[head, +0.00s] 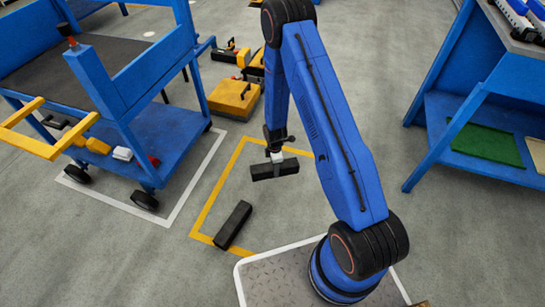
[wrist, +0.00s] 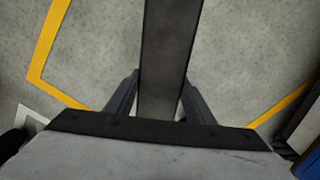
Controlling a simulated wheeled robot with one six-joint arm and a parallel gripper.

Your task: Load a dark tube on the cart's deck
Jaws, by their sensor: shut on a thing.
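My gripper (wrist: 158,101) is shut on a dark tube (wrist: 168,55); in the head view this tube (head: 287,168) hangs level across the jaws, over the yellow-outlined floor square. In the wrist view the tube runs away from between the two fingers. A second dark tube (head: 233,225) lies on the floor at the front left of that square, apart from my gripper. The blue cart (head: 118,92) stands at the upper left, and its dark deck (head: 110,52) shows between blue side panels. I see no tube on the visible part of the deck.
A yellow push handle (head: 45,148) sticks out from the cart's near left. Yellow equipment (head: 233,97) stands on the floor right of the cart. A blue workbench (head: 470,110) with a lower shelf is at the right. The grey floor between is mostly clear.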

